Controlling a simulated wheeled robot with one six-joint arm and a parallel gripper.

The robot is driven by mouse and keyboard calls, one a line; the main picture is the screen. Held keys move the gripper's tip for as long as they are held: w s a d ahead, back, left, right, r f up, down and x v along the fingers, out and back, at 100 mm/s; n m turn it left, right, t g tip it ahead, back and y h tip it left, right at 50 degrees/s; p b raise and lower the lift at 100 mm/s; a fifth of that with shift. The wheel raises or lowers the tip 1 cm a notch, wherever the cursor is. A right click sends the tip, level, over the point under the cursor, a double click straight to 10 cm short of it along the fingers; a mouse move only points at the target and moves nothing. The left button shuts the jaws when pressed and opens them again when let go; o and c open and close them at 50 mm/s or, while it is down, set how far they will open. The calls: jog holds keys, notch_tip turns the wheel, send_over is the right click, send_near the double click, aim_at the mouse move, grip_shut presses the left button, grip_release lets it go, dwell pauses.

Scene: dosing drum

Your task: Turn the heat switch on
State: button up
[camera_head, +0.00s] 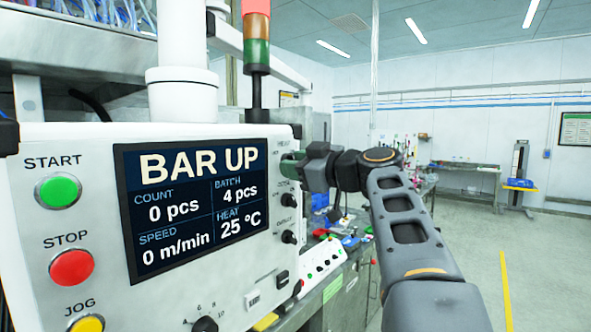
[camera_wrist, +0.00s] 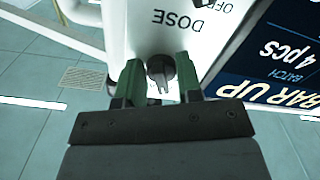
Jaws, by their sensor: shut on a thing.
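The heat switch is a small dark rotary knob (camera_wrist: 160,69) on the white panel, beside the printed word DOSE in the wrist view. My gripper (camera_wrist: 160,82) has its two green-edged fingers on either side of this knob and is shut on it. In the head view my gripper (camera_head: 291,158) reaches the panel's right edge, just below the HEAT label (camera_head: 289,144), and hides the knob. The knob's exact setting is hard to read. The screen (camera_head: 197,205) shows BAR UP and heat 25 °C.
Below my gripper are two more dark knobs, an upper one (camera_head: 289,198) and a lower one (camera_head: 289,237). Green start (camera_head: 58,191), red stop (camera_head: 71,267) and yellow jog (camera_head: 87,324) buttons line the left. A signal tower (camera_head: 257,45) stands above. Open floor lies at right.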

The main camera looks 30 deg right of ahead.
jog(key=m+b, duration=0.1)
jog(key=m, duration=0.2)
jog(key=m+b, duration=0.1)
jog(key=m, duration=0.2)
jog(key=m+b, duration=0.1)
jog(key=m, duration=0.3)
jog(key=shift+s+a, duration=0.1)
jog(key=shift+a, duration=0.2)
jog(key=shift+m, duration=0.3)
jog(key=o, duration=0.9)
jog(key=b+v, duration=0.4)
jog(key=v, duration=0.9)
jog(key=shift+s+d, duration=0.2)
jog(key=shift+s, duration=0.2)
